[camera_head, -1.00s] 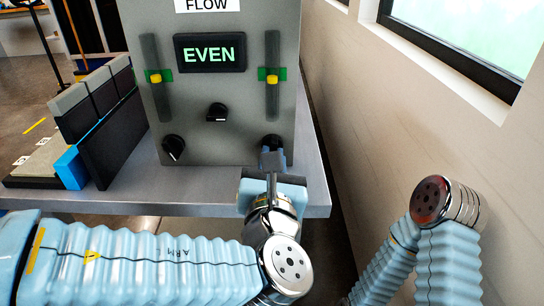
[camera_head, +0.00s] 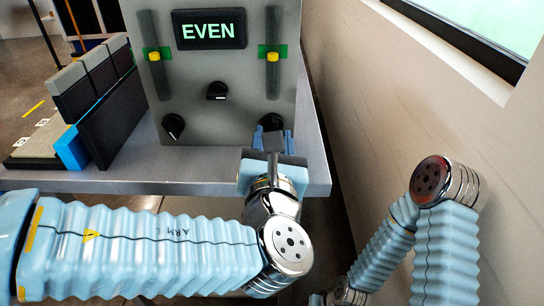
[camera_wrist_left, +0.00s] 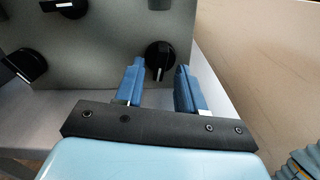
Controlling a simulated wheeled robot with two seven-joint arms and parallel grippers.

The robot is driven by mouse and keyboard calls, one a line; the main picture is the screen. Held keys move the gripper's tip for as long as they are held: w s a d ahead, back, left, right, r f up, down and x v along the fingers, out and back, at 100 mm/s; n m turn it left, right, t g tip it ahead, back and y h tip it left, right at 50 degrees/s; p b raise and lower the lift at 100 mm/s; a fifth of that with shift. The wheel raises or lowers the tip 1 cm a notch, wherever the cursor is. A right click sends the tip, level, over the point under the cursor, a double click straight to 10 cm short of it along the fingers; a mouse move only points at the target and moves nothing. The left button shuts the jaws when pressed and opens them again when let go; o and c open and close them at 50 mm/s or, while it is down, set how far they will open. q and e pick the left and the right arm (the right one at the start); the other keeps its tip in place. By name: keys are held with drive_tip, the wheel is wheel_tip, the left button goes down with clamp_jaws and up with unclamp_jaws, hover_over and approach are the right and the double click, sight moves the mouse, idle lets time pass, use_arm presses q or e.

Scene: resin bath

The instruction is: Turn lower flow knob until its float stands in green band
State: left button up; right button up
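The grey flow panel (camera_head: 200,112) has two slotted float tubes. The left yellow float (camera_head: 154,56) and right yellow float (camera_head: 272,57) both stand within their green bands, near the lower part. The display (camera_head: 209,30) reads EVEN. Three black knobs show: lower left (camera_head: 173,126), upper middle (camera_head: 217,91) and lower right (camera_head: 272,121). My left gripper (camera_head: 270,138) is open in front of the lower right knob. In the left wrist view this knob (camera_wrist_left: 159,57) shows between the finger lines, just beyond the tips, its white mark pointing down. My right gripper is out of view.
The panel stands on a grey bench (camera_head: 200,170). A dark rack with grey-topped blocks (camera_head: 90,85) is left of the panel. A beige wall (camera_head: 400,110) runs close along the right side. My right arm hangs near the wall.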

use_arm(q)
drive_tip(key=s+b, duration=0.1)
drive_tip(key=s, duration=1.2)
drive_tip(key=shift+s, duration=0.2)
drive_tip(key=shift+f, duration=0.1)
